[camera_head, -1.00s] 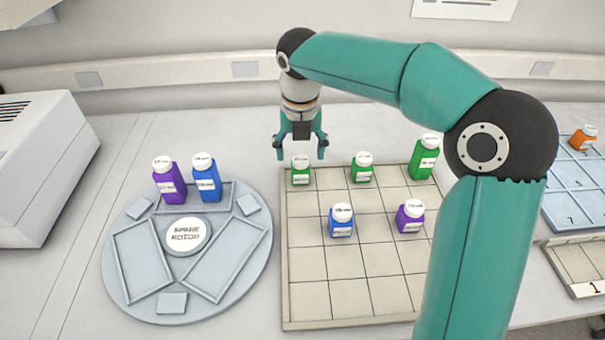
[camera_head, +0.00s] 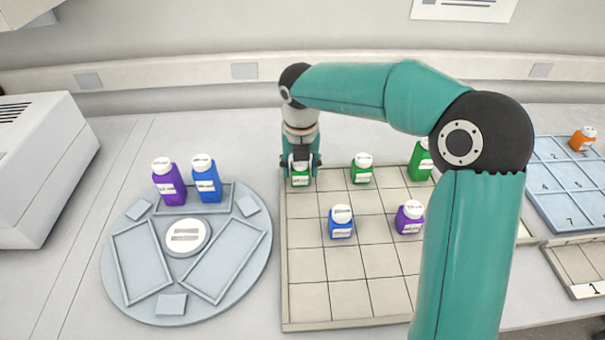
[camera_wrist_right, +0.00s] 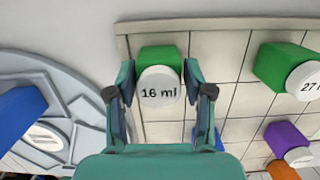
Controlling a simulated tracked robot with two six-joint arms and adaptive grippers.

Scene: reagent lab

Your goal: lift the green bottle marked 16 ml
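The small green bottle (camera_head: 300,180) stands upright in the back left cell of the beige grid tray (camera_head: 305,300). In the right wrist view the green bottle (camera_wrist_right: 158,53) has a white cap that reads "16 ml". My right gripper (camera_head: 300,170) points down over this bottle, with one finger on each side. In the right wrist view the right gripper (camera_wrist_right: 160,76) is open, and narrow gaps show between its fingers and the bottle. The gripper hides part of the cap in the head view. My left gripper is out of view.
A second green bottle (camera_head: 362,170) and a taller green bottle (camera_head: 419,162) stand to the right. A blue bottle (camera_head: 341,223) and a purple bottle (camera_head: 409,218) stand nearer. A round grey rotor (camera_head: 258,240) holding two bottles lies left of the tray.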

